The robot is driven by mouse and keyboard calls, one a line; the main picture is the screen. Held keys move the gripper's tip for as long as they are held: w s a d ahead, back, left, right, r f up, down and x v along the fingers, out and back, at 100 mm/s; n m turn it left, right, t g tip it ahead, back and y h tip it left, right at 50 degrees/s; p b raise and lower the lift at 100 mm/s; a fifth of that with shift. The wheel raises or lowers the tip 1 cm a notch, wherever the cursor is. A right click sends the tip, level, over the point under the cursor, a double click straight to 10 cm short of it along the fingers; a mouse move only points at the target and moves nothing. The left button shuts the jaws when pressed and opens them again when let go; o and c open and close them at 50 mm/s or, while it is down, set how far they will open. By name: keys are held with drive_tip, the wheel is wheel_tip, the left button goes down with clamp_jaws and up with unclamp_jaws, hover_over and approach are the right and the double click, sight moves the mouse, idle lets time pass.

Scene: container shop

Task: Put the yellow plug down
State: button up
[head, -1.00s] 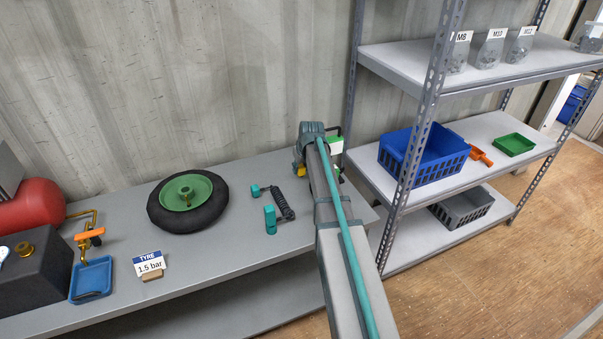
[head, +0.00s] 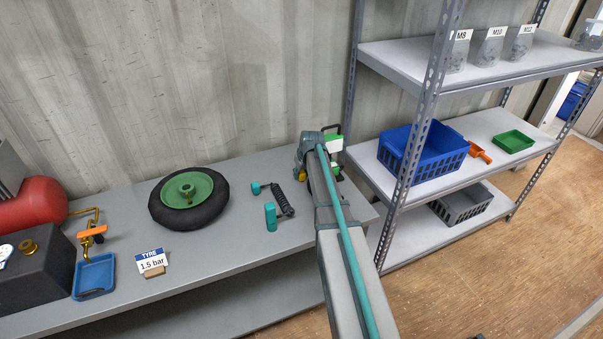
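A small yellow piece (head: 302,176), which looks like the yellow plug, shows at the left edge of my arm's end, over the back right of the grey bench (head: 235,245). Most of it is hidden. My gripper (head: 303,163) is at the same spot, pointing down and largely covered by my own arm. Its fingertips cannot be made out, so I cannot tell whether they hold the yellow piece or whether it touches the bench.
A device with a green and white part (head: 334,144) stands just right of my gripper. Teal and black tool parts (head: 271,214) lie to its left, then a tyre on a green rim (head: 214,205). A metal shelf (head: 400,185) with a blue crate (head: 412,165) stands right.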

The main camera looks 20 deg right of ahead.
drive_tip(key=o, duration=0.3)
drive_tip(key=shift+o, duration=0.2)
drive_tip(key=shift+r, duration=0.3)
drive_tip(key=b+v, duration=0.2)
drive_tip(key=v, duration=1)
